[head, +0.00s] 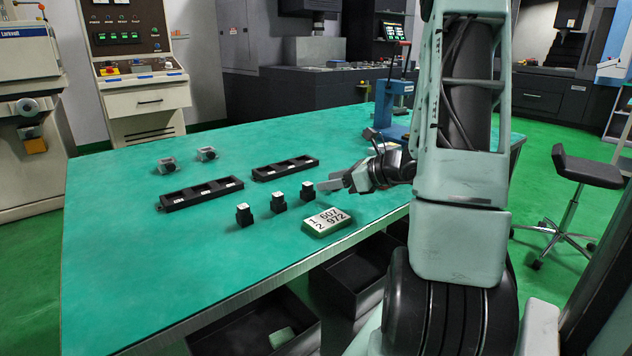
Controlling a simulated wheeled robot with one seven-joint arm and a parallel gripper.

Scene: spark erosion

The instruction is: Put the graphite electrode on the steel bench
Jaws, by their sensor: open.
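Three small dark blocks with pale tops stand upright in a slanting row on the green-topped bench (130,270), which has a metal front edge. They are a left block (244,215), a middle block (278,203) and a right block (307,192). They look like graphite electrodes, but I cannot tell which one the task means. My gripper (338,184) is open, low over the bench, just right of the right block. Its fingers point left toward that block, and I cannot tell whether they touch it. I see nothing held between them.
A white-topped box marked 607 972 (326,221) lies near the front edge. Two black three-slot trays (201,195) (285,168) lie behind the blocks. Two grey metal pieces (166,165) (207,154) and a blue device (393,100) stand farther back. The bench's left part is clear.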

